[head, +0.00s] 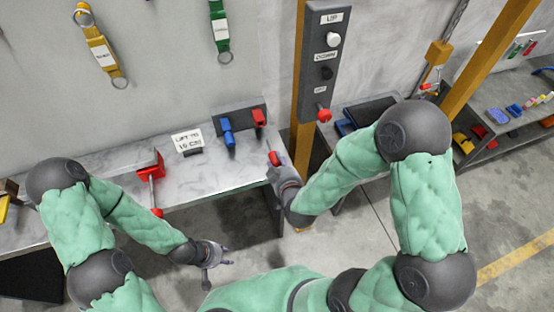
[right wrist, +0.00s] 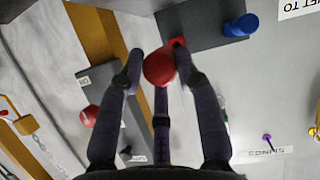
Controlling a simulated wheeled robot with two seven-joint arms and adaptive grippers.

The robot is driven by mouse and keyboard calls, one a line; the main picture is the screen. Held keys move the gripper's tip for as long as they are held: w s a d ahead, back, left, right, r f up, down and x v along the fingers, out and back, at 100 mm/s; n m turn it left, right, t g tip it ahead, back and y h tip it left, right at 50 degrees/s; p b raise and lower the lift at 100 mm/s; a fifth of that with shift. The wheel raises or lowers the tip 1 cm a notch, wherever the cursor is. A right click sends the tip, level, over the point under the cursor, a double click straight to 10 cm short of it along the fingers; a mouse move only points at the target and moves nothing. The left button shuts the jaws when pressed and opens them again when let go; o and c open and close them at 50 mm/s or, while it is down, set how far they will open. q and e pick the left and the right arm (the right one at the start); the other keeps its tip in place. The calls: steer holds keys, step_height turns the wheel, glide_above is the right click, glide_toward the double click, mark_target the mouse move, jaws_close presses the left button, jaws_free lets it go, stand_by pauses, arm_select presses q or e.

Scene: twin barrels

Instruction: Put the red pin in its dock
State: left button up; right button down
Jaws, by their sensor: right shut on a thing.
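The red pin (head: 274,158) is held at the fingertips of my right gripper (head: 279,166), in front of the workbench's right end. In the right wrist view its round red end (right wrist: 158,67) sits between the fingers of the gripper (right wrist: 158,75). A dark dock board (head: 228,113) lies at the back of the bench. It carries a red dock piece (head: 258,117) at its right and a blue pin (head: 228,133) at its left. The held pin is apart from the red piece in the head view. My left gripper (head: 218,258) is empty, with fingers spread, in front of the bench.
A red clamp-like tool (head: 151,171) sits at the bench's front edge, and a small sign (head: 187,141) stands left of the board. A yellow post (head: 301,90) with a grey control box (head: 327,55) rises just right of the board.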

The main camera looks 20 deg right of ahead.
mark_target(273, 152)
steer(key=shift+w+f+b, duration=0.1)
steer(key=shift+f+b, duration=0.05)
steer(key=shift+b, duration=0.15)
steer(key=shift+w, duration=0.5)
steer(key=shift+w+a+b, duration=0.1)
steer(key=shift+w+b, duration=0.2)
steer(key=shift+w, duration=2.05)
steer(key=shift+w+a+b, duration=0.1)
steer(key=shift+w+b, duration=0.65)
steer(key=shift+w, duration=2.65)
steer(key=c, duration=0.8)
jaws_free()
steer(key=shift+s, duration=0.15)
